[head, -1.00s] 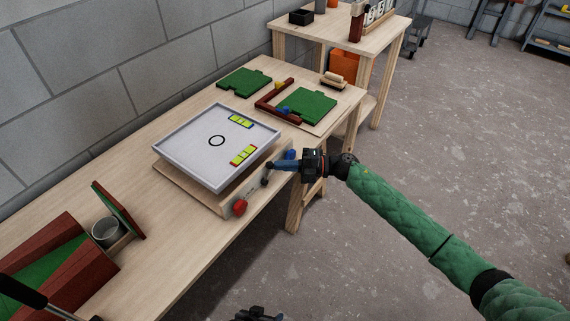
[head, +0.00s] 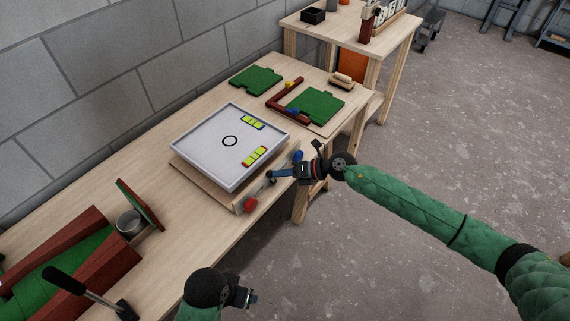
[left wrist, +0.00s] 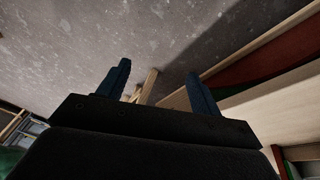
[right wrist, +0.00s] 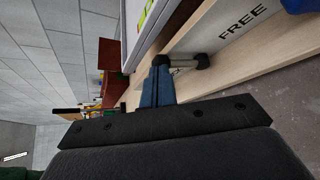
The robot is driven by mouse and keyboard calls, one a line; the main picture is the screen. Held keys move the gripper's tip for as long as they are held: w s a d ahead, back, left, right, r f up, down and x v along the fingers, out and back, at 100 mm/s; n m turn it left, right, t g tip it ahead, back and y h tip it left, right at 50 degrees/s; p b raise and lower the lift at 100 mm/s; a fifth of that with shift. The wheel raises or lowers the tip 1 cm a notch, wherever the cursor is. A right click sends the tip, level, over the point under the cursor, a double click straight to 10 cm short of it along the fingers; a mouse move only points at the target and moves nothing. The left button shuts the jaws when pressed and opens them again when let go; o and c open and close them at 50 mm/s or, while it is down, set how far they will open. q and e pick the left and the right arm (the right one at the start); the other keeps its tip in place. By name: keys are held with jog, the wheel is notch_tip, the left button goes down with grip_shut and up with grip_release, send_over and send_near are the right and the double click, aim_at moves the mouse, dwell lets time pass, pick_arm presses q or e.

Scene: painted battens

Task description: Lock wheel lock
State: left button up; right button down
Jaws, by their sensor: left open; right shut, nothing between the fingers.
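The white tilt tray (head: 190,150) sits on a wooden base (head: 203,181) at the table's front edge. A red knob (head: 250,204) and a blue knob (head: 297,156) are on the base's front side. The right wrist view shows the word FREE on that side and a short pale lever (right wrist: 184,63) with dark ends. My right gripper (head: 272,174) is shut and empty, its fingertips (right wrist: 160,63) right by the lever; I cannot tell if they touch it. My left gripper (head: 250,298) is open and empty, off the table's front edge; its spread fingers show in the left wrist view (left wrist: 158,78).
A metal cup (head: 129,223), a red and green ramp (head: 75,262) and a black-handled lever (head: 75,285) are at the left. Open floor lies in front of the table.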

jog(key=shift+s+a+n+p, duration=0.25)
jog(key=shift+s+n+p, duration=0.1)
jog(key=shift+p, duration=0.15)
jog(key=shift+f, duration=0.1)
pick_arm(q)
jog(key=shift+s+a+r+g, duration=0.15)
jog(key=shift+s+a+r, duration=0.05)
jog(key=shift+a+r, duration=0.25)
jog(key=shift+s+a+r+g, duration=0.15)
jog(key=shift+a+r, duration=0.2)
jog(key=shift+r, duration=0.3)
jog(key=shift+r+p, duration=0.6)
jog(key=shift+r, duration=0.1)
pick_arm(e)
jog(key=shift+r, duration=0.85)
pick_arm(q)
jog(key=shift+f, duration=0.1)
